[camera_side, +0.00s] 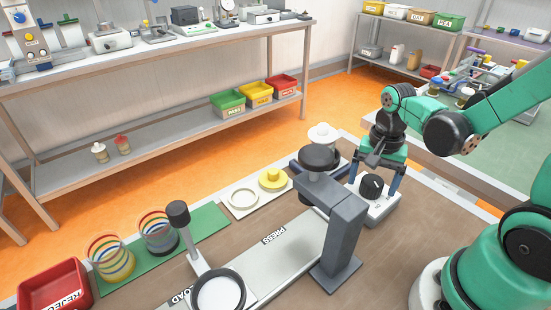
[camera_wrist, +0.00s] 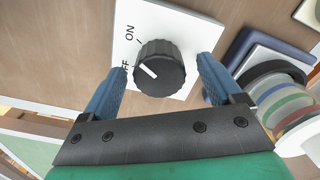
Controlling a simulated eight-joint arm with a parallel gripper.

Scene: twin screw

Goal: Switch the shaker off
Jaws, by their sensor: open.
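The shaker's switch is a white box (camera_side: 380,212) with a black round knob (camera_side: 372,187). In the wrist view the knob (camera_wrist: 160,72) sits on the white plate (camera_wrist: 185,25). ON is printed at its upper left and OFF at its left, the latter partly hidden by a finger. The knob's white mark points left, close to the OFF label. My gripper (camera_side: 378,184) is over the box, pointing down. In the wrist view its blue fingers (camera_wrist: 163,66) are open, one on either side of the knob, with gaps visible.
A grey press (camera_side: 341,225) stands just left of the switch box. A banded jar (camera_wrist: 292,108) shows at the right of the wrist view.

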